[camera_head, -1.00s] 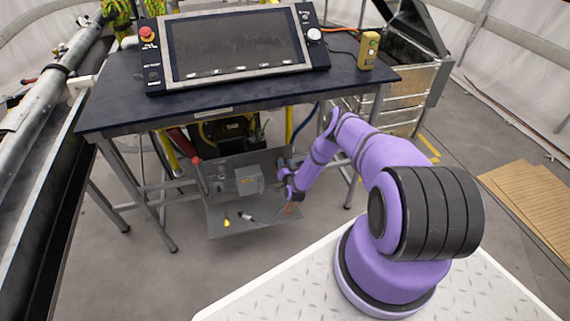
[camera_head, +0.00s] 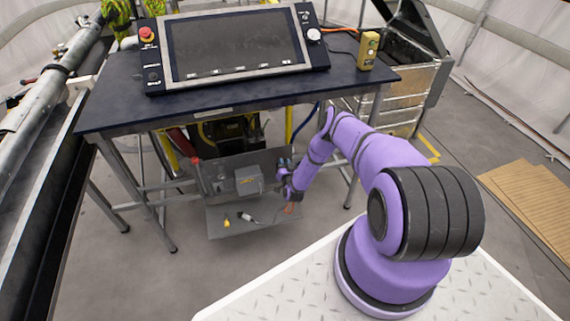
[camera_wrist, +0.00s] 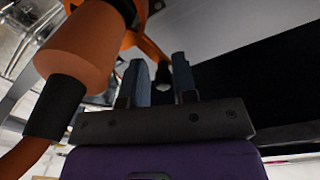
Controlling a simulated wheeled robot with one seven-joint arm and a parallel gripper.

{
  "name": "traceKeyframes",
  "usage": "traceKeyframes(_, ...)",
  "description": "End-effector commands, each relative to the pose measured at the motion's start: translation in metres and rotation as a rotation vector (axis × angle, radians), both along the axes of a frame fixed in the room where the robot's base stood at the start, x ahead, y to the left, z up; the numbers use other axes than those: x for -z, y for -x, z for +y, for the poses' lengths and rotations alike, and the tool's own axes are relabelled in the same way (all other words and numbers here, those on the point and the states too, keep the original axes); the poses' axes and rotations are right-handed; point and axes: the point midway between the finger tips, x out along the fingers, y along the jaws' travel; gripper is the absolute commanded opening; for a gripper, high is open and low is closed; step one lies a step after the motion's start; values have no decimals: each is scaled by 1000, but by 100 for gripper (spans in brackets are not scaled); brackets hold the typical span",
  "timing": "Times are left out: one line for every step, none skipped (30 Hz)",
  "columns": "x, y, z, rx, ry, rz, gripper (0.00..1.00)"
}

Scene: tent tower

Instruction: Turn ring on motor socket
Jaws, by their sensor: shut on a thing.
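In the head view my gripper (camera_head: 286,181) is under the table, at the right side of the lower shelf. The motor socket is small there and mostly hidden by my wrist. In the wrist view my gripper (camera_wrist: 162,82) has two dark blue-grey fingers, shut on a small dark piece (camera_wrist: 162,74) with a pale end. It seems to be part of the ring, but its outline is too dark to tell. Left of the fingers, close to the camera, is an orange plug (camera_wrist: 78,46) with a black sleeve and an orange cable (camera_wrist: 22,159).
A grey box (camera_head: 249,182) stands on the lower shelf (camera_head: 232,228), with small loose items in front of it. A table leg (camera_head: 352,188) is right of my gripper.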

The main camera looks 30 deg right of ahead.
Motion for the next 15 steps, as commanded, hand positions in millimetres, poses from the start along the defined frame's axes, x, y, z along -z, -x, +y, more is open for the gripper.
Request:
traceKeyframes(0, -2, 7, -9, 23, 8, 3)
traceKeyframes(1, -2, 8, -10, 43, 15, 3)
traceKeyframes(1, -3, 10, -10, 71, 22, 3)
traceKeyframes(1, -3, 11, -9, 92, 28, 3)
traceKeyframes(1, -3, 13, -10, 116, 35, 3)
traceKeyframes(2, -4, 15, -11, 149, 44, 3)
traceKeyframes(3, -4, 17, -10, 175, 53, 3)
traceKeyframes(3, -5, 19, -11, 202, 59, 3)
traceKeyframes(4, -5, 20, -10, 238, 70, 3)
traceKeyframes(5, -6, 23, -11, 266, 78, 3)
traceKeyframes(5, -6, 24, -10, 293, 85, 3)
traceKeyframes(6, -7, 26, -11, 331, 96, 3)
traceKeyframes(7, -7, 27, -10, 357, 105, 3)
traceKeyframes(8, -7, 29, -10, 385, 113, 3)
traceKeyframes(10, -8, 31, -10, 422, 123, 3)
